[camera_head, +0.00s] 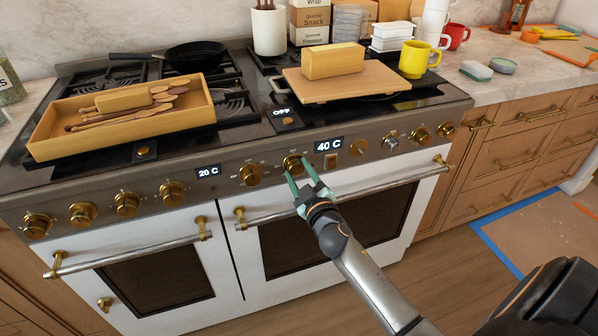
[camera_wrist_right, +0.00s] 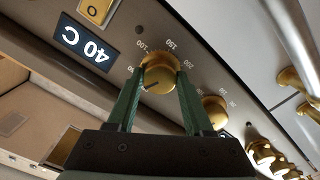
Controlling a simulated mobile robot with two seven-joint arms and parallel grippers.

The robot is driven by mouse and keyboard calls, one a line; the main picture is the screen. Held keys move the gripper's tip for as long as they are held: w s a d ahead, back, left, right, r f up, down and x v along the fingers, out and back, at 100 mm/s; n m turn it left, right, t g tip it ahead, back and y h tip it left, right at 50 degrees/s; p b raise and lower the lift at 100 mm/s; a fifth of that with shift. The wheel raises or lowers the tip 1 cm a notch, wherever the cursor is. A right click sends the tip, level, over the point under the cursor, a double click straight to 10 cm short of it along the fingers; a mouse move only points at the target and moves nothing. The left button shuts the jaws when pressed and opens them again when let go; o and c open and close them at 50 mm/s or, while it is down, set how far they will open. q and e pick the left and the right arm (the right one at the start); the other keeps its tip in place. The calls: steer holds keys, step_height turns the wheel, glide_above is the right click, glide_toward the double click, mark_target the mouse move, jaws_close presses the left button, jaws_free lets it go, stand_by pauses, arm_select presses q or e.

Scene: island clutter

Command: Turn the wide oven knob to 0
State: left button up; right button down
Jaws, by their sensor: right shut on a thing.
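The oven knob (camera_head: 292,163) is a round brass knob on the front panel of the stove, just left of a display (camera_head: 328,146) reading 40 C. In the right wrist view the knob (camera_wrist_right: 160,72) shows a dark pointer line and printed numbers around it. My right gripper (camera_head: 303,187) has its two green fingers on either side of this knob; in the wrist view the fingertips (camera_wrist_right: 160,85) close on it. The 40 C display also shows there upside down (camera_wrist_right: 82,42). My left gripper is not in view.
Another brass knob (camera_head: 250,174) sits just left, beside a 20 C display (camera_head: 208,171). Oven door handles (camera_head: 340,192) run below the panel. A wooden tray (camera_head: 125,128) of spoons, a cutting board (camera_head: 345,83) and a black pan (camera_head: 195,56) rest on the stovetop.

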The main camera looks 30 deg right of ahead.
steer(key=n, duration=0.2)
steer(key=shift+n, duration=1.1)
steer(key=shift+c, duration=1.4)
jaws_free()
steer(key=v, duration=1.2)
steer(key=shift+s, duration=0.3)
